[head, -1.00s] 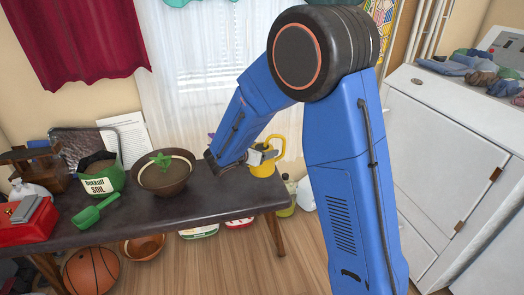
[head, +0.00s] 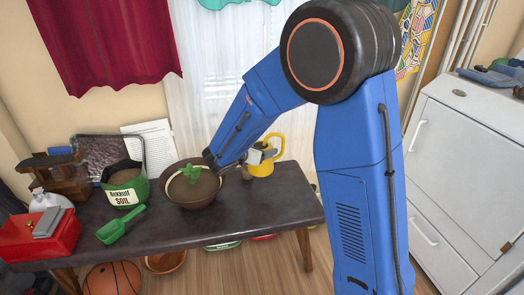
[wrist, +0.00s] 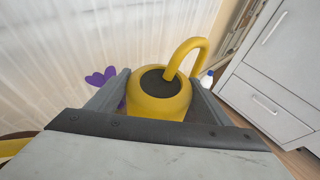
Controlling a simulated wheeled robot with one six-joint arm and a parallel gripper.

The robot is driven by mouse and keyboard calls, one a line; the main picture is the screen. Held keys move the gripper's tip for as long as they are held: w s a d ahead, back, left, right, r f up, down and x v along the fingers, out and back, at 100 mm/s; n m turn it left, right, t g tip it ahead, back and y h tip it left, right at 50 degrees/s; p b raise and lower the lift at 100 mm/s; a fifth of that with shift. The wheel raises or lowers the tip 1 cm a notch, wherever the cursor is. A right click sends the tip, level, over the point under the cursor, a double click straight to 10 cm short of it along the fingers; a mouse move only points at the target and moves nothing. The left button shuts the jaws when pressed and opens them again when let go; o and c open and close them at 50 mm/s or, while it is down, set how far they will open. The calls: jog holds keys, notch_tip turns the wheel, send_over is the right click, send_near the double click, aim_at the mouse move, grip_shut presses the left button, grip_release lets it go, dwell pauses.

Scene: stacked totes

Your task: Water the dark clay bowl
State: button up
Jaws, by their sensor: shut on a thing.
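The dark clay bowl (head: 192,196) stands on the dark table, holding soil and a small green plant (head: 190,173). A yellow watering can (head: 262,165) with a looped handle is just to the right of the bowl. My gripper (head: 254,157) is shut on the watering can. In the wrist view the can (wrist: 160,97) sits upright between my two fingers, its dark round opening facing up. Part of the can is hidden by my gripper in the head view. I cannot tell whether its base touches the table.
Left of the bowl on the table (head: 260,212) are a green soil pot (head: 124,188), a green scoop (head: 120,226) and a red toolbox (head: 40,236). A basketball (head: 112,279) lies below. A white cabinet (head: 462,160) stands at the right.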

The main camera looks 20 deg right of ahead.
jog(key=shift+w+a+f+n+t+h, duration=0.1)
jog(key=shift+a+f+n+t+h, duration=0.3)
jog(key=shift+a+f, duration=0.45)
jog(key=shift+w+a+f+n+t+h, duration=0.1)
jog(key=shift+a+f+n+h, duration=0.2)
jog(key=shift+a+f+h, duration=0.5)
jog(key=shift+d+f, duration=0.1)
jog(key=shift+f, duration=0.05)
jog(key=shift+r+n+h, duration=0.3)
jog(key=shift+r+n, duration=0.1)
jog(key=shift+r, duration=0.5)
jog(key=shift+r, duration=0.1)
jog(key=shift+r+n+t+h, duration=0.3)
jog(key=shift+r+t, duration=0.1)
jog(key=shift+r, duration=0.4)
jog(key=shift+r, duration=0.15)
dwell(1.4)
jog(key=shift+a+r+n+t+h, duration=0.3)
jog(key=shift+r+n+t+h, duration=0.1)
jog(key=shift+r, duration=0.3)
